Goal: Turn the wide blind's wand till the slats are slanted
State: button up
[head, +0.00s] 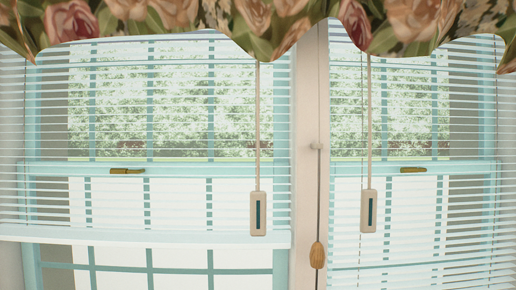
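Two white slatted blinds hang side by side in front of windows. The left blind (180,180) looks the wider in the head view; both run to the picture's edges. Its thin slats look nearly level, with the outside showing between them. Its wand (257,125) hangs straight near its right side and ends in a pale handle (258,230) with a dark slot. The right blind (420,190) has a similar wand (369,120) and handle (368,226), and its slats also have see-through gaps. My gripper is not in view.
A cord with a wooden tassel (317,255) hangs by the post (309,100) between the windows. A floral valance (280,22) covers the blinds' tops. The left blind's bottom rail (150,236) hangs above bare panes. Brass window latches (126,171) show behind the slats.

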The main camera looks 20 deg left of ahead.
aim_at(258, 198)
jog(key=z, duration=2.55)
jog(key=k, duration=1.45)
jog(key=u, duration=1.9)
jog(key=i, duration=0.5)
jog(key=u, duration=0.05)
